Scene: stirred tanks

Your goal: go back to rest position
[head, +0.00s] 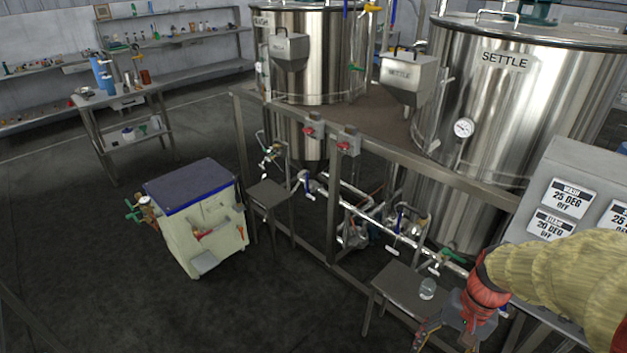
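My arm comes in from the right edge in a yellow sleeve with a red wrist joint. My gripper (440,338) is at the bottom, right of centre, partly cut off by the picture's lower edge. Its fingers are dark and only partly seen, so I cannot tell whether it is open or shut. A clear glass beaker (428,289) stands upright on a small metal table (393,284), just above and left of my wrist. The gripper shows apart from the beaker.
Two steel tanks, one marked SETTLE (505,100), stand behind a frame with pipes and valves (380,235). A grey control panel (575,190) is close by my arm. A cream cart with a blue lid (205,220) stands left. The dark floor (80,270) at left is clear.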

